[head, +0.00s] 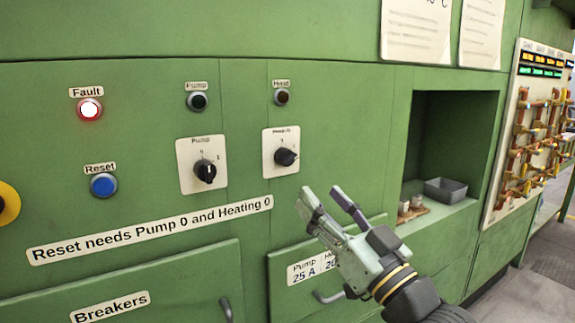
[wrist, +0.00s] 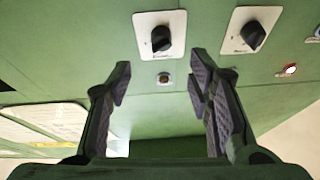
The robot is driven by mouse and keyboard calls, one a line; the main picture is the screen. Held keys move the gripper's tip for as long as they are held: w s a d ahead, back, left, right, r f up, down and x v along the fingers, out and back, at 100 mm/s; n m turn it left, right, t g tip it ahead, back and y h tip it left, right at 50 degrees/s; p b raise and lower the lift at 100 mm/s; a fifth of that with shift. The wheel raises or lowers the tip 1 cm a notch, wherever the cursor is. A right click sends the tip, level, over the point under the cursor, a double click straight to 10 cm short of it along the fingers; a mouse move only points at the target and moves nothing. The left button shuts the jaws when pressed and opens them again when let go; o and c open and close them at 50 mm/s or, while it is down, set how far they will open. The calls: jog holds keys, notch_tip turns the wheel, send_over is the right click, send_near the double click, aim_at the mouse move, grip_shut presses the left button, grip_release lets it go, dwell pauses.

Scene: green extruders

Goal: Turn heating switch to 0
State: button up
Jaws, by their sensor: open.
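The heating switch (head: 286,157) is a black rotary knob on a white plate, right of the pump switch (head: 205,171). Its handle seems to point right in the head view; its scale marks are too small to read surely. In the wrist view, which is turned about upside down, the heating switch (wrist: 161,39) shows just beyond the fingertips and the pump switch (wrist: 253,37) to its right. My gripper (head: 325,198) is open and empty, below and slightly right of the heating switch in the head view. In the wrist view my gripper (wrist: 160,70) has its fingers wide apart, touching nothing.
The Fault lamp (head: 89,110) glows red above the blue Reset button (head: 103,185). The Heat lamp (head: 282,97) is dark. Drawer handles (head: 327,297) stick out below. An open recess (head: 440,140) with a grey box (head: 453,190) lies to the right.

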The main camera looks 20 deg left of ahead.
aim_at(291, 163)
jog(key=p+x, duration=0.3)
jog(key=x, duration=0.6)
jog(key=shift+s+r, duration=0.15)
jog(key=shift+r, duration=0.05)
jog(key=shift+w+a+r, duration=0.15)
jog(key=shift+w+a, duration=0.25)
jog(key=shift+a, duration=0.15)
jog(key=shift+c, duration=0.2)
grip_shut()
